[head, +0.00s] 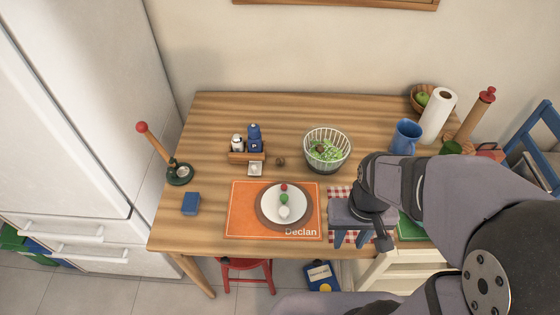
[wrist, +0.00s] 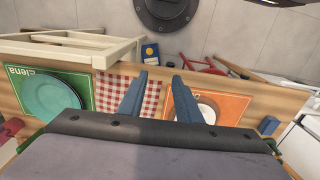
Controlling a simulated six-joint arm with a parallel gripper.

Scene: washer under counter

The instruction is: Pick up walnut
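A small brown round thing that looks like the walnut (head: 280,161) lies on the wooden table, between the shaker caddy and the wire bowl. It is too small to make out in detail, and I cannot see it in the wrist view. My gripper (head: 351,240) is over the red-checked cloth near the table's front edge, right of and nearer than the walnut. Its two blue fingers stand apart with nothing between them; they also show in the wrist view (wrist: 160,80).
The caddy (head: 248,158) holds shakers, left of the walnut. A wire bowl (head: 326,150) of greens stands right of it. An orange placemat (head: 235,219) with a plate lies in front. A blue mug (head: 405,137) and paper roll (head: 438,117) stand right. The table behind is clear.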

